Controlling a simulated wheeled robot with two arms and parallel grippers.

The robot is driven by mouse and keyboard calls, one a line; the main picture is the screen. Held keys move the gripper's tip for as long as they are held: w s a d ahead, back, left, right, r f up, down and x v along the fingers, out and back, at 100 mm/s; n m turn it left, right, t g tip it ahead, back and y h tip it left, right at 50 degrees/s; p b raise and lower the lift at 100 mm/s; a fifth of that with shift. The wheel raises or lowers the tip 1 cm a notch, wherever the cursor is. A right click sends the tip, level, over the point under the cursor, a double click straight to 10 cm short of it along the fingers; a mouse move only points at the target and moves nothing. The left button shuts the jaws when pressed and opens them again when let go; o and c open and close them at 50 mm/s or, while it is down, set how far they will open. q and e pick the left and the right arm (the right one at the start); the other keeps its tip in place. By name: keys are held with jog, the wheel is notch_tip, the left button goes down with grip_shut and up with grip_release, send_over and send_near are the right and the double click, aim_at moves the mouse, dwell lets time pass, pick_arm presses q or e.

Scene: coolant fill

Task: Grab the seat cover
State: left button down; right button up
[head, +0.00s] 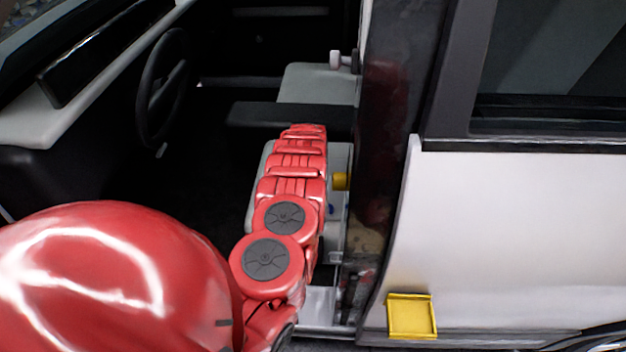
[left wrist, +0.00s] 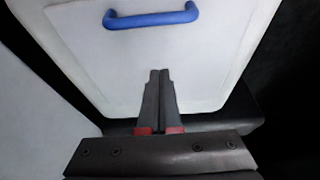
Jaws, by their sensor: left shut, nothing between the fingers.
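In the left wrist view, the seat cover (left wrist: 205,65) is a pale flat panel with rounded corners. A blue handle (left wrist: 150,18) is fixed on it near the top of the picture. My left gripper (left wrist: 159,72) is shut and empty, its fingertips over the pale panel and below the handle in the picture. The handle is not between the fingers. In the head view my red left arm reaches into the vehicle over a pale grey seat, hiding most of it. The gripper itself cannot be made out there. My right gripper is in neither view.
A steering wheel (head: 162,88) and dashboard (head: 85,90) are to the left. A dark door pillar (head: 385,130) stands close to the right of my arm. A small yellow knob (head: 341,181) is beside the seat. A yellow open flap or tray (head: 411,316) is on the white body panel (head: 520,230).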

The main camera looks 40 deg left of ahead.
pick_arm(q)
jog(key=b+x, duration=0.1)
jog(key=x, duration=0.1)
jog(key=shift+w+a+f, duration=0.1)
jog(key=shift+f, duration=0.7)
jog(key=b+x, duration=0.2)
jog(key=b, duration=0.1)
jog(key=shift+w+f+b, duration=0.1)
jog(key=shift+f+b, duration=0.2)
jog(key=p, duration=0.2)
jog(key=s+d+r+p, duration=0.1)
jog(key=p, duration=0.1)
jog(key=shift+s+d+p, duration=0.2)
jog(key=shift+s+p, duration=0.1)
jog(key=shift+p, duration=0.05)
jog(key=shift+s+d+f+p, duration=0.15)
jog(key=shift+s+d+p, duration=0.35)
jog(key=shift+p, duration=0.55)
jog(key=shift+s+f, duration=0.2)
jog(key=shift+s, duration=0.2)
